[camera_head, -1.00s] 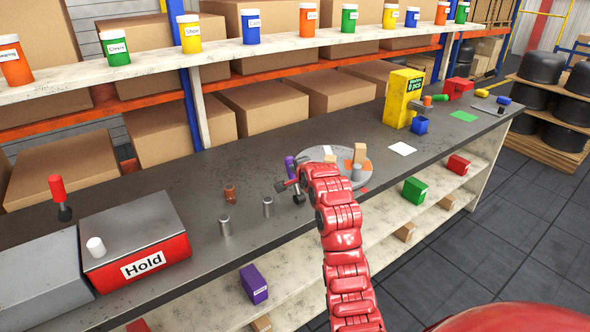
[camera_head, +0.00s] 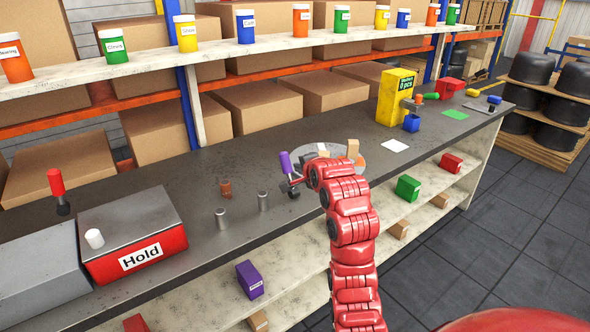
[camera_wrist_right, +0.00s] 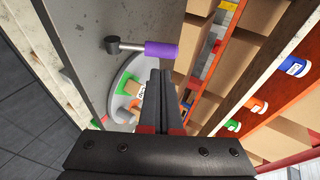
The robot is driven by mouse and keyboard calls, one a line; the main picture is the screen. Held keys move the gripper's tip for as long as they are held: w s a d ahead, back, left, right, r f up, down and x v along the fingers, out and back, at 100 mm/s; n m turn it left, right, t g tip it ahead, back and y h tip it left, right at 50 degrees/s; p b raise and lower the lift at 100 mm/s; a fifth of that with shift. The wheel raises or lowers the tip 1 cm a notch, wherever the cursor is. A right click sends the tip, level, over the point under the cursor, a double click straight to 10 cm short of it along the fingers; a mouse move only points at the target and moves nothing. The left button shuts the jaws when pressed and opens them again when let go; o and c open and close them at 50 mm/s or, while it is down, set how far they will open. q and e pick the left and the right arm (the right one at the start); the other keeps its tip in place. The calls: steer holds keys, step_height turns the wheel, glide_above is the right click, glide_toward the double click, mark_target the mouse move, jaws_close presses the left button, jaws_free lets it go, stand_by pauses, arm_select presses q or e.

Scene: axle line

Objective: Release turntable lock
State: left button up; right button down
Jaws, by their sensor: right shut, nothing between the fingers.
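A lock lever with a purple handle (camera_head: 285,163) stands at the left edge of the grey turntable (camera_head: 325,152) on the bench. In the right wrist view the purple handle (camera_wrist_right: 160,49) lies across the picture on a metal rod from a dark pivot, left of it, beside the turntable (camera_wrist_right: 124,72). My right gripper (camera_wrist_right: 160,72) is shut and empty. Its tips appear just below the handle in that view; whether they touch it I cannot tell. My left gripper is not in view.
Blocks stand on the turntable, partly hidden by my right arm. Two metal cylinders (camera_head: 263,201) and a brown part (camera_head: 226,188) stand to the left. A red Hold box (camera_head: 139,262) is farther left. A yellow dispenser (camera_head: 396,97) stands to the right.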

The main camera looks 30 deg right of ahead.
steer(key=shift+v, duration=1.6)
steer(key=shift+s, duration=0.15)
